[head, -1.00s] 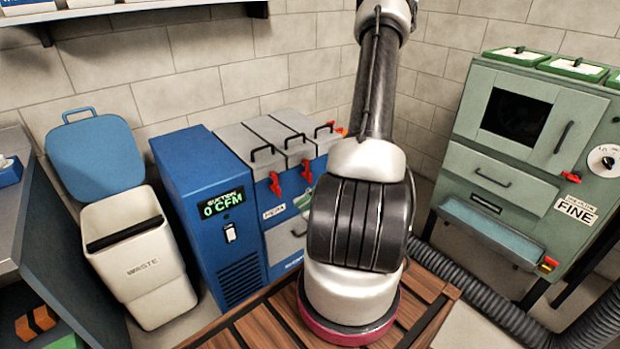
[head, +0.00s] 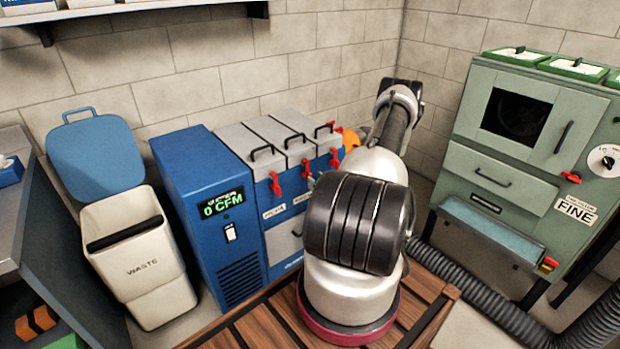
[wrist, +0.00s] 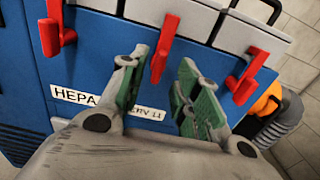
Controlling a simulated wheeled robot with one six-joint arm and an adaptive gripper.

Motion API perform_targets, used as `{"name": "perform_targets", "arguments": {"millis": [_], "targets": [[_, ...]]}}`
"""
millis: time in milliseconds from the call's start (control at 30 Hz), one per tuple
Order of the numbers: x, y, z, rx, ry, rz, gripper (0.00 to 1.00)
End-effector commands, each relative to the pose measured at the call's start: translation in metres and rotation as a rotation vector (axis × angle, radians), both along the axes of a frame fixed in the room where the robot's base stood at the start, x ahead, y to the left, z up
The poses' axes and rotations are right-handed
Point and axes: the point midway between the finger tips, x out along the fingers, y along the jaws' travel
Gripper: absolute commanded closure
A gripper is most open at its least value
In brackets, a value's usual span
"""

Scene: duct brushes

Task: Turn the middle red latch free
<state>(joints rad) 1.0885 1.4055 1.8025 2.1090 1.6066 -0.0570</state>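Three red latches sit along the top front of the blue suction unit (head: 185,165). The middle red latch (wrist: 163,45) hangs downward near the centre of the wrist view; in the head view it (head: 307,172) shows only in small part beside my arm. My gripper (wrist: 160,70) is open, with green-padded fingers to the left and right of the middle latch's lower end in the wrist view. I see no clear contact, and the depth between pads and latch is hard to judge. My arm hides the gripper in the head view.
The left latch (wrist: 55,30) and right latch (wrist: 247,76) flank the middle one. Grey lids with black handles (head: 298,136) are above. An orange part with a grey hose (wrist: 275,110) is at the right. A waste bin (head: 140,265) stands left of the unit.

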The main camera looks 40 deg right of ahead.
Motion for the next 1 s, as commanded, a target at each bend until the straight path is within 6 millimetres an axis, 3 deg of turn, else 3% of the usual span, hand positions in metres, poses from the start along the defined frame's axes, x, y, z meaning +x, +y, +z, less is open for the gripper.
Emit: {"name": "perform_targets", "arguments": {"millis": [100, 300, 633, 800, 1000], "targets": [[0.022, 0.000, 0.000, -0.002, 0.000, 0.004, 0.68], [0.044, -0.002, 0.000, -0.001, 0.001, 0.002, 0.68], [0.049, -0.002, 0.000, 0.000, 0.002, 0.002, 0.68], [0.049, -0.002, 0.000, 0.000, 0.002, 0.002, 0.99], [0.049, -0.002, 0.000, -0.001, 0.002, 0.002, 1.00]]}}
